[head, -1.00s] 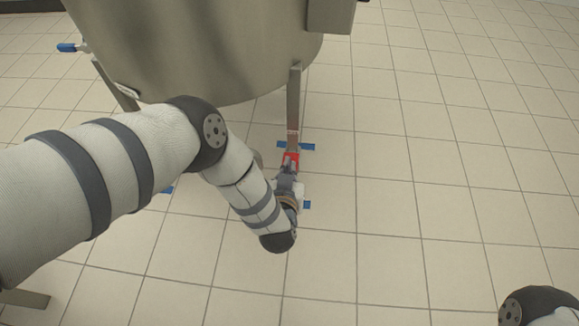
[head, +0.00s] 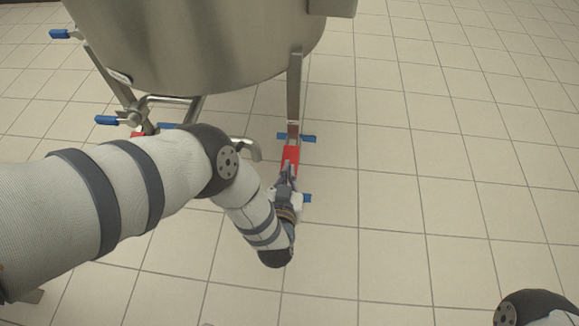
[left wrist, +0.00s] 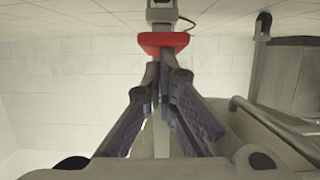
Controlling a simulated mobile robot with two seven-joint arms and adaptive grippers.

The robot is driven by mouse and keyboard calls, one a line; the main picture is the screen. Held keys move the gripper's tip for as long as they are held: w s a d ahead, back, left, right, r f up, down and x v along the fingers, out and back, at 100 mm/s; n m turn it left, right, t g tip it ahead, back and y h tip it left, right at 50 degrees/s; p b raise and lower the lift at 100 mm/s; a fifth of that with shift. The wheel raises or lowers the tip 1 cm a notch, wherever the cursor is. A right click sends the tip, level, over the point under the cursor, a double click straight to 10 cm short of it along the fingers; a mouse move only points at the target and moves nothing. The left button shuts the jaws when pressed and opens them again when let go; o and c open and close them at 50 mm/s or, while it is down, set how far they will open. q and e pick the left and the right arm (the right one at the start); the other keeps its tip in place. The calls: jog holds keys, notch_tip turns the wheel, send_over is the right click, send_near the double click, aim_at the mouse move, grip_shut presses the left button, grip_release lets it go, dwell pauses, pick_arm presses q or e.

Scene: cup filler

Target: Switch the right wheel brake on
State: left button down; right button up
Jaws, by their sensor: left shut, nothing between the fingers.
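The right wheel brake is a red pedal (head: 291,155) at the foot of the tank's right leg (head: 294,88) in the head view. It also shows as a red bar (left wrist: 165,41) at the top of the left wrist view. My left gripper (head: 287,173) is shut and empty, close in front of the red pedal. In the left wrist view its fingertips (left wrist: 165,72) meet just below the bar; whether they touch it I cannot tell. The wheel is mostly hidden. My right gripper is out of view; only part of my right arm shows at bottom right.
The metal tank (head: 190,45) stands above on legs. A tap with a blue handle (head: 107,120) and a bent spout (head: 245,147) sticks out left of the pedal, near my left arm. Blue pieces (head: 308,138) lie around the wheel. The tiled floor to the right is clear.

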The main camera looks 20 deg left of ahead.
pick_arm(q)
jog(key=shift+s+f+b, duration=0.1)
jog(key=shift+f+b, duration=0.6)
jog(key=shift+f, duration=0.65)
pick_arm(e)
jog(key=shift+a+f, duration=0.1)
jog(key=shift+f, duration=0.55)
pick_arm(q)
jog(key=shift+f, duration=0.1)
